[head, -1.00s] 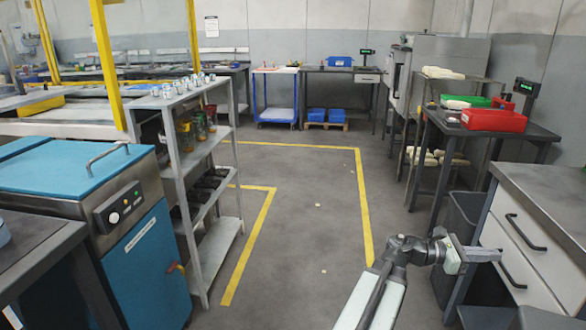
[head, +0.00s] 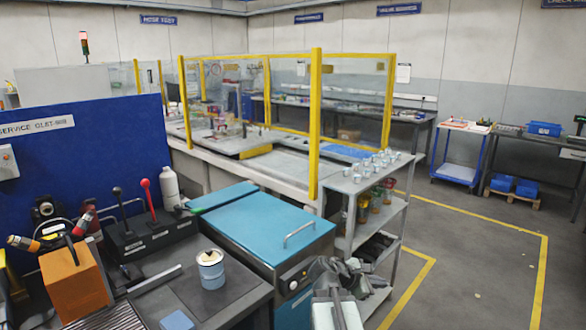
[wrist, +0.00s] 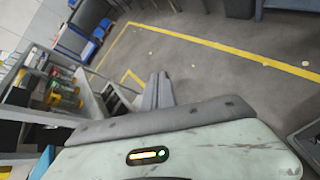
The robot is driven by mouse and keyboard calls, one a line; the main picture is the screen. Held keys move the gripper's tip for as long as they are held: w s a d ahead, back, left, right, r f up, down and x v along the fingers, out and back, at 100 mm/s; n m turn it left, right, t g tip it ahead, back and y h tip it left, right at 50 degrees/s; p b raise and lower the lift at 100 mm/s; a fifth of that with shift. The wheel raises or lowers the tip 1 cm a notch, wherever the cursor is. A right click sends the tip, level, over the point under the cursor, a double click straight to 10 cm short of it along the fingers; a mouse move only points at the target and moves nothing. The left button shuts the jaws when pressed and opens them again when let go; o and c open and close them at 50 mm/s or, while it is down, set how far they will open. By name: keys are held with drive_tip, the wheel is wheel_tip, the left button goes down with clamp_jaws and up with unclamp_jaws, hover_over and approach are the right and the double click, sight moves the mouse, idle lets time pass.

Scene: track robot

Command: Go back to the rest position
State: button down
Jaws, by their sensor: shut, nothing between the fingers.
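My gripper (wrist: 160,76) shows in the wrist view as two grey fingers close together, pointing out over the grey floor, with nothing between them. In the head view my arm rises from the bottom edge, right of centre, in front of the teal machine and the grey shelf. The fingers are hard to make out there against the arm's dark joints.
A teal-lidded machine (head: 262,224) and a grey shelf (head: 372,182) with small cups stand close to the arm. A bench (head: 222,300) with a tin (head: 210,268) is at front left. Open floor (head: 470,262) with yellow lines lies right.

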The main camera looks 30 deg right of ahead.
drive_tip(key=w+a+m+t+y+p, duration=0.1)
drive_tip(key=w+a+y+p, duration=0.3)
drive_tip(key=a, duration=1.1)
drive_tip(key=w+a+m+t+y+p, duration=0.25)
drive_tip(key=w+a, duration=0.25)
drive_tip(key=a, duration=0.9)
drive_tip(key=s+a+f+m+g+y, duration=0.1)
drive_tip(key=a+m+y, duration=0.1)
drive_tip(key=a+m, duration=0.2)
drive_tip(key=s+a+f+m+g+y, duration=0.1)
drive_tip(key=s+a+f+m+y, duration=0.1)
drive_tip(key=a, duration=0.9)
drive_tip(key=shift+s+m+g+y, duration=0.2)
drive_tip(key=shift+m+g+y, duration=0.15)
drive_tip(key=shift+m+y, duration=0.65)
drive_tip(key=shift+m+h, duration=0.25)
